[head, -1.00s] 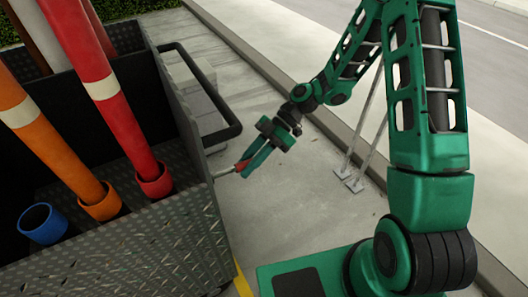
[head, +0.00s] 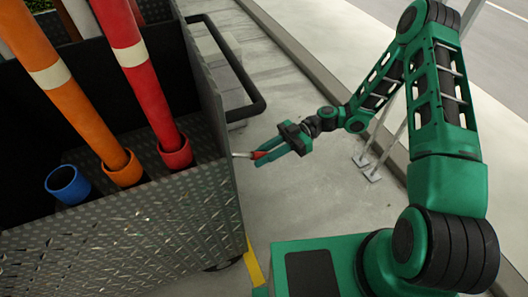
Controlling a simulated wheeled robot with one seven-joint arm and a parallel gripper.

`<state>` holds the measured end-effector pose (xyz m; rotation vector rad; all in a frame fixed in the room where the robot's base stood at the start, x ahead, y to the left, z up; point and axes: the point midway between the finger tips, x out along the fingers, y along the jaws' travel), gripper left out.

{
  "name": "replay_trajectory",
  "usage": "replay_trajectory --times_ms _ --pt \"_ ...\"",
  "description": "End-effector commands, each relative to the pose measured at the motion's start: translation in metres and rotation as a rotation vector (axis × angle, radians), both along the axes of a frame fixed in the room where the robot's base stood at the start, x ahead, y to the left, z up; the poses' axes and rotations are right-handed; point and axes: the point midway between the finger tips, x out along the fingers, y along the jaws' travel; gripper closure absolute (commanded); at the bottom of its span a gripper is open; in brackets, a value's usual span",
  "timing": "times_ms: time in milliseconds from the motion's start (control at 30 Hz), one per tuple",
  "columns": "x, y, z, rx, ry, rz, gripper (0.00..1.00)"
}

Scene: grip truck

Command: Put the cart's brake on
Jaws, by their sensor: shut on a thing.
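The cart (head: 130,225) is a dark tread-plate box on the left in the head view. A brake lever with a metal rod and a red grip (head: 259,155) sticks out from its right side, low down. My gripper (head: 268,154) comes from the right, its green fingers shut on the red grip. The fingers hide part of the grip. The lever's root is hidden behind the cart's wall.
Red (head: 129,50) and orange (head: 70,85) poles stand in sockets in the cart, beside an empty blue socket (head: 67,184). A black handle bar (head: 243,70) juts out above the lever. A kerb and thin metal posts (head: 388,140) stand behind my arm. Bare pavement lies below the gripper.

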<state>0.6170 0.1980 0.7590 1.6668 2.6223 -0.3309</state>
Motion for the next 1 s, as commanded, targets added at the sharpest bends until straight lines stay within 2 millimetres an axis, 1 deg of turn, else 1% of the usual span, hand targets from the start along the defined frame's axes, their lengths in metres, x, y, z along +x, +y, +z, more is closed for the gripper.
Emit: replay_trajectory --times_ms 33,467,500,567,867,1000 --pt "0.0067 -0.0016 -0.0021 -0.001 -0.009 -0.015 1.00" --pt "0.0068 -0.0014 -0.0031 0.002 -0.009 -0.014 1.00" --pt "0.0068 -0.0014 -0.0032 0.002 -0.008 -0.014 0.73" --pt "0.0064 -0.0015 -0.0031 0.002 -0.008 -0.013 0.60" --pt "0.0034 -0.0007 -0.0019 0.005 -0.003 -0.007 0.60" --pt "0.0080 -0.0088 -0.0011 0.005 -0.003 -0.009 0.60"
